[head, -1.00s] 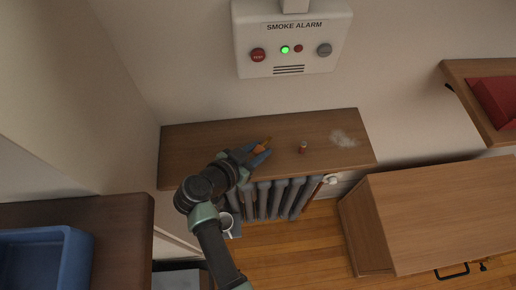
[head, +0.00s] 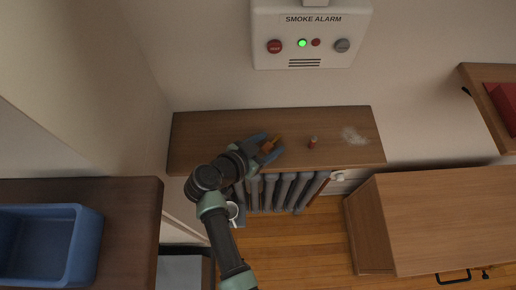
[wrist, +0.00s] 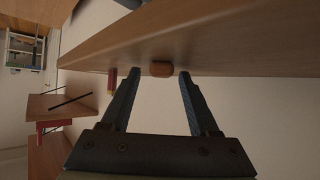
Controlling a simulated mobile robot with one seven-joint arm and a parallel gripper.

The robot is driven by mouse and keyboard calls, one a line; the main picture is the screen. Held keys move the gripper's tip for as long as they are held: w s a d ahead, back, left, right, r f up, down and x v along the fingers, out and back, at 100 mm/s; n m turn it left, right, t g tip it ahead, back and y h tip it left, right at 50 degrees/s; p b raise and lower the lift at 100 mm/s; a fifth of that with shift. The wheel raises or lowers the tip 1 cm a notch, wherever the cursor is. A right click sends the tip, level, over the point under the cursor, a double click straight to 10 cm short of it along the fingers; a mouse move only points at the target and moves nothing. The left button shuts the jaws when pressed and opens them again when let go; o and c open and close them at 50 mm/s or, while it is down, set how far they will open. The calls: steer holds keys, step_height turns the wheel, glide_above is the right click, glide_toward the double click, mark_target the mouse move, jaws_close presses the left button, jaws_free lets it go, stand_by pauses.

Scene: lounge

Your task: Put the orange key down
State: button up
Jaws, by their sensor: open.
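The orange key (head: 273,144) is on the wooden shelf (head: 215,130) above the radiator, seen in the head view. My gripper (head: 267,147) is open over the shelf, with one finger on either side of the key. In the wrist view my gripper (wrist: 156,80) shows two spread fingers. The blunt orange-brown end of the key (wrist: 161,69) sits between the fingertips, with a gap on both sides. The rest of the key is hidden in that view.
A small red item (head: 312,142) stands on the shelf right of the key, with a pale patch (head: 353,135) farther right. A radiator (head: 285,190) and a white mug (head: 233,212) are below. The smoke alarm (head: 311,38) hangs above. A blue bin (head: 85,245) is at left.

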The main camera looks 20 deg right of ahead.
steer(key=shift+r, duration=0.6)
steer(key=s+a, duration=0.6)
steer(key=a, duration=0.5)
steer(key=shift+s+a+r+b, duration=0.2)
steer(key=shift+r+b, duration=0.1)
steer(key=shift+b, duration=0.1)
